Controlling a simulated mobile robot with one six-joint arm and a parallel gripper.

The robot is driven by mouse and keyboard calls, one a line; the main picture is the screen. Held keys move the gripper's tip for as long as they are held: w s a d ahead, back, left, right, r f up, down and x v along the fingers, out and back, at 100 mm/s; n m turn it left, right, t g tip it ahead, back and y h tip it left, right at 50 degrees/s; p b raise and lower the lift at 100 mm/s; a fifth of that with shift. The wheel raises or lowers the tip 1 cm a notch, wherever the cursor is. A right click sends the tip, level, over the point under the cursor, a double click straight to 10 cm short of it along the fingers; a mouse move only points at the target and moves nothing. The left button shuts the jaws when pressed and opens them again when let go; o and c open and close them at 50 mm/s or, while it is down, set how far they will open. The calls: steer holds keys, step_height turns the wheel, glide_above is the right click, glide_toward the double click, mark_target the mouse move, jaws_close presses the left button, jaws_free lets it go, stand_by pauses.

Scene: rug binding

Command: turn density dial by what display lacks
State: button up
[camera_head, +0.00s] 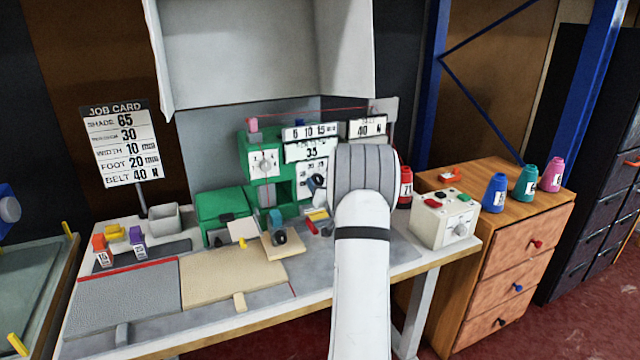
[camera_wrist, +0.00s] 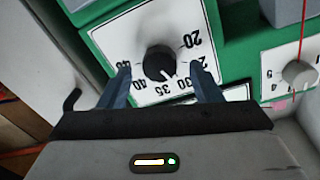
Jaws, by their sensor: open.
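A black dial knob (camera_wrist: 159,61) on a white plate shows upside down in the wrist view, with 20, 30, 35 and 40 among its readable marks. Its white pointer points down and slightly right, near the 30. My gripper (camera_wrist: 160,69) is open, with one blue-grey finger on each side of the knob; I cannot tell whether they touch it. In the head view my arm hides most of the gripper and part of the dial plate (camera_head: 305,172). The display (camera_head: 311,152) above appears to read 35. The job card (camera_head: 122,143) shows 65, 30, 10 mm, 20 mm and 40 N.
The green machine (camera_head: 256,140) has another white dial (camera_head: 264,163). A white control box (camera_head: 443,218) is right of my arm. Several thread cones stand at right, including a blue one (camera_head: 494,193). Rug pieces (camera_head: 230,280) cover the front left table.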

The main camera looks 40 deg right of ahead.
steer(key=shift+x, duration=0.8)
steer(key=shift+c, duration=0.5)
steer(key=c, duration=0.9)
